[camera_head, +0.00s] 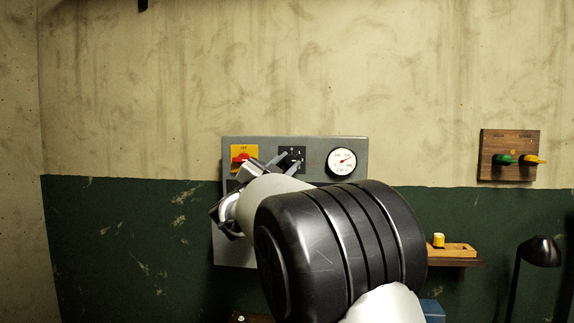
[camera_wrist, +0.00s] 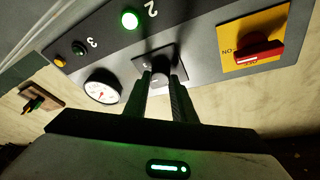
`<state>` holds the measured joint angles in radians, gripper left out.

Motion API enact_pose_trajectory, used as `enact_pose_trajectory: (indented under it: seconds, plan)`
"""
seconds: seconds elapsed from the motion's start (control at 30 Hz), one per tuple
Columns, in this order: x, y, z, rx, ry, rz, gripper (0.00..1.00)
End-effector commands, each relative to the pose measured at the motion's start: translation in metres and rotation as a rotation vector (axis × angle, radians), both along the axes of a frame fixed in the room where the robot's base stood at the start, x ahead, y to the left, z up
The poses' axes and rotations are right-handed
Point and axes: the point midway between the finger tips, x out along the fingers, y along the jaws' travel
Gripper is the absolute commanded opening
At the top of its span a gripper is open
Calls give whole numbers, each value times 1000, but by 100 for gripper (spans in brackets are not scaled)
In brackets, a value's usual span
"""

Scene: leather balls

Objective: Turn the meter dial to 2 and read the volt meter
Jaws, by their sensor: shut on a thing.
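The grey panel (camera_head: 318,144) on the wall carries the meter dial (camera_wrist: 158,61), a dark knob on a black plate (camera_head: 299,151). My gripper (camera_head: 284,160) is at the dial, and its two fingers (camera_wrist: 160,80) are shut on the knob. The fingers hide most of the knob, so its setting cannot be read. The volt meter (camera_head: 341,161), a round white gauge with a red needle, is right of the dial; it also shows in the wrist view (camera_wrist: 102,90). Its needle slants to the upper right in the head view; the numbers are too small to read.
A red switch (camera_head: 240,157) on a yellow plate is left of the dial. In the wrist view a green lamp (camera_wrist: 130,19) glows beside a "2". A wooden board (camera_head: 510,143) with green and yellow plugs, a small shelf (camera_head: 455,260) and a black lamp (camera_head: 541,250) are at right.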

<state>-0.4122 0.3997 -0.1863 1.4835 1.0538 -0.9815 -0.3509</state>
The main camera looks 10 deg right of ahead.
Motion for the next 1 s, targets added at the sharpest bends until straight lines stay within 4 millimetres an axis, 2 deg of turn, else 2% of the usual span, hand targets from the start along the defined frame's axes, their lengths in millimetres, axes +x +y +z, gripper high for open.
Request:
enact_pose_trajectory:
  seconds: [0.23,0.27,0.33,0.73,0.87,1.0]
  plan:
    - [0,-1,-1,0,2,-3,1]
    - [0,-1,-1,0,2,-3,29]
    - [0,-1,-1,-1,2,-2,40]
    - [-5,4,-3,-1,2,2,42]
    - [-21,14,-8,0,2,2,42]
    - [-47,32,-18,0,2,4,42]
